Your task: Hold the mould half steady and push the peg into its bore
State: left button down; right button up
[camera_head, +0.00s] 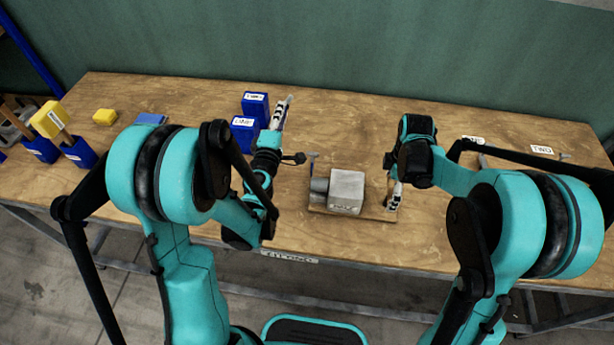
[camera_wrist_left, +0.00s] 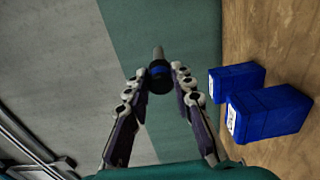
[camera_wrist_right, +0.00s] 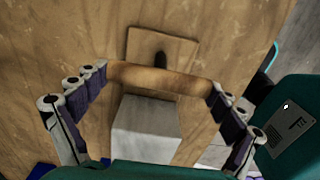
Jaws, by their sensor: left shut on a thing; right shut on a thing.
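The mould half, a grey metal block (camera_head: 346,190), sits on a flat wooden board (camera_head: 378,212) near the table's front. It also shows in the right wrist view (camera_wrist_right: 143,130). My right gripper (camera_head: 390,198) is at the board's right end. In the right wrist view its widely spread fingers are shut on a brown wooden strip (camera_wrist_right: 160,78) beside the block. My left gripper (camera_head: 284,110) is beside the blue bins, apart from the block. In the left wrist view it is shut on a dark peg (camera_wrist_left: 159,76) with a blue band and grey tip. The bore cannot be made out.
Two labelled blue bins (camera_head: 255,104) stand close left of my left gripper. A grey cylinder (camera_head: 319,186) is at the block's left side. Yellow pieces (camera_head: 105,117) and more blue bins (camera_head: 80,152) are at the far left. The back middle of the table is clear.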

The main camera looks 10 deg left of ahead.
pick_arm(q)
jog(key=shift+w+d+f+h, duration=0.15)
jog(key=shift+w+f+h, duration=0.05)
jog(key=shift+w+h, duration=0.15)
notch_tip(320, 180, down, 8)
jog(key=w+d+m+g+h, duration=0.2)
jog(key=g+h, duration=0.4)
jog(key=h, duration=0.5)
jog(key=s+a+f+m+g+h, duration=0.1)
jog(key=s+a+f+g, duration=0.1)
jog(key=s+g, duration=0.1)
jog(key=s+a+f+m+g+h, duration=0.1)
jog(key=s+a+f+g, duration=0.2)
jog(key=s, duration=0.2)
jog(key=s+a+f+g+h, duration=0.1)
jog(key=s+a+f+g, duration=0.1)
jog(key=s+f+g, duration=0.1)
jog(key=shift+s+a+m+g+h, duration=0.15)
jog(key=shift+s+m+g+h, duration=0.1)
jog(key=shift+s, duration=0.3)
jog(key=shift+s+a+m+g+h, duration=0.15)
jog(key=shift+s+g, duration=0.1)
jog(key=shift+s, duration=0.3)
jog(key=shift+r, duration=0.1)
